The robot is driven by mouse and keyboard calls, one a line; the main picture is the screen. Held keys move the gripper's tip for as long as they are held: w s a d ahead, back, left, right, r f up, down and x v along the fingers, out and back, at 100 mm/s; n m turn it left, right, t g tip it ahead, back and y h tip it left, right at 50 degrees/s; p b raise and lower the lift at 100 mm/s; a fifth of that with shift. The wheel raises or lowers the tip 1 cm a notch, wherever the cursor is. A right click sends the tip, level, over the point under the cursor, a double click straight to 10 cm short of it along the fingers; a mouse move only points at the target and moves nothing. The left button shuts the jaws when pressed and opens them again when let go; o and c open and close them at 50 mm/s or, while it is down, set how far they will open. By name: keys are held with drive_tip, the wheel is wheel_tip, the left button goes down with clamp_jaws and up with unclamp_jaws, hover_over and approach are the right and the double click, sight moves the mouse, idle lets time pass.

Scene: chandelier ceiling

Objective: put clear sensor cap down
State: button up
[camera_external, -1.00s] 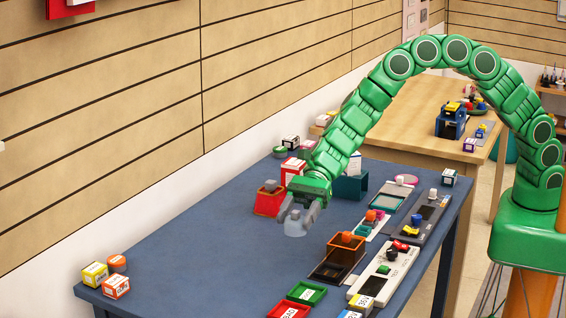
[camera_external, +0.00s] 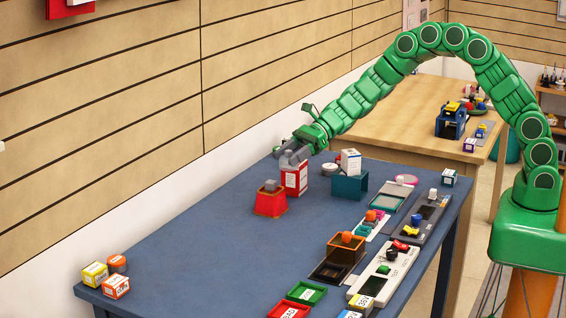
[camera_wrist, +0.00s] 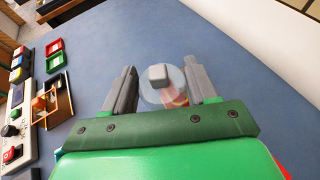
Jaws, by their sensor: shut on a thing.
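The clear sensor cap (camera_wrist: 151,97) shows in the wrist view as a pale, see-through disc between the two grey fingers of my gripper (camera_wrist: 163,80). A grey block (camera_wrist: 158,74) and a patch of red show at the cap, partly through it. In the external view my gripper (camera_external: 292,152) is shut on the cap, above the far left part of the blue table (camera_external: 215,235), in front of or over a red-and-white container (camera_external: 296,180). The cap is hard to make out there, and the gap beneath it cannot be judged.
A red bin (camera_external: 270,205) with a grey block on top stands just left of the container. A teal box (camera_external: 350,188) with a white carton stands to its right. Devices and trays line the right edge. The table's middle left is clear.

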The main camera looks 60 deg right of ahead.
drive_tip(key=d, duration=0.4)
drive_tip(key=w+d+m+t, duration=0.1)
drive_tip(key=d, duration=0.4)
drive_tip(key=w+d+m+t+h, duration=0.1)
drive_tip(key=d, duration=0.3)
drive_tip(key=shift+w+d, duration=0.2)
drive_tip(key=shift+d, duration=0.15)
drive_tip(key=d+m+t+h, duration=0.2)
drive_tip(key=d, duration=1.2)
drive_tip(key=w+f, duration=0.2)
drive_tip(key=w, duration=0.2)
drive_tip(key=w+f, duration=0.3)
drive_tip(key=w, duration=0.1)
drive_tip(key=w+f, duration=0.3)
drive_tip(key=w, duration=0.1)
drive_tip(key=shift+w+d+f, duration=0.1)
drive_tip(key=shift+f, duration=0.1)
drive_tip(key=shift+w+f, duration=0.75)
drive_tip(key=shift+f, duration=1.55)
drive_tip(key=o, duration=1)
drive_tip(key=shift+f, duration=0.1)
